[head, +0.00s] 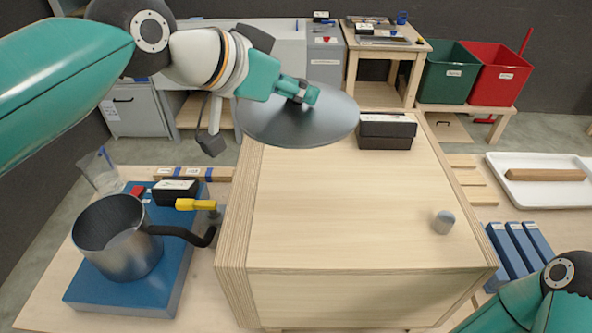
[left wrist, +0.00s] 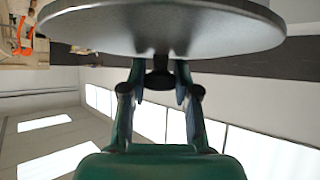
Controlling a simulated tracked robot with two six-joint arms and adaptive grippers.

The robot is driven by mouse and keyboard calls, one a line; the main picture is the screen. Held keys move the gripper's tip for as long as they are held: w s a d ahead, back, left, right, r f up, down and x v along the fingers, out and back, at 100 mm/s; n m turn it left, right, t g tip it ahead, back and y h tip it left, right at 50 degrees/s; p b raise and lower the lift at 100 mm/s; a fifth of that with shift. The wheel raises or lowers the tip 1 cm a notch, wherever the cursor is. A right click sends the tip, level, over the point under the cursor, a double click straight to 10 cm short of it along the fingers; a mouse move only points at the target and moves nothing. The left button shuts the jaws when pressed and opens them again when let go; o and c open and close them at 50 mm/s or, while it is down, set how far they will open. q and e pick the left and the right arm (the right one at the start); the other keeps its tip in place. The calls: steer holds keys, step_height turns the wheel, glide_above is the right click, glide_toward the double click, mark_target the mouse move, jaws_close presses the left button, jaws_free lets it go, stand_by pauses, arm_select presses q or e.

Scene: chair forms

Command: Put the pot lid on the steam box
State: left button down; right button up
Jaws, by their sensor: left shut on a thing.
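The pot lid (head: 300,122) is a grey metal disc, held up in the air by my left gripper (head: 297,90). In the left wrist view the fingers (left wrist: 160,85) are shut on the lid's dark knob, and the lid's disc (left wrist: 160,25) spans the top of the picture. The steam box (head: 340,205) is a large pale plywood box in the middle of the head view. The lid appears over its far left part, with its height above the top hard to judge. My right arm shows at the lower right, but its gripper is out of view.
A dark block (head: 387,131) stands at the box's far edge and a small grey cylinder (head: 444,221) on its right side. A steel pot (head: 117,238) with a black hose sits on a blue base (head: 130,287) at left. A white tray (head: 540,196) lies at right.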

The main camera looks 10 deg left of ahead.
arm_select(q)
steer(key=shift+f+b, duration=1.15)
steer(key=shift+f, duration=7.8)
steer(key=shift+s, duration=0.1)
steer(key=c, duration=0.8)
jaws_free()
steer(key=shift+c, duration=0.2)
steer(key=shift+r, duration=0.1)
steer(key=b+v, duration=0.1)
steer(key=v, duration=1.1)
steer(key=shift+b, duration=0.4)
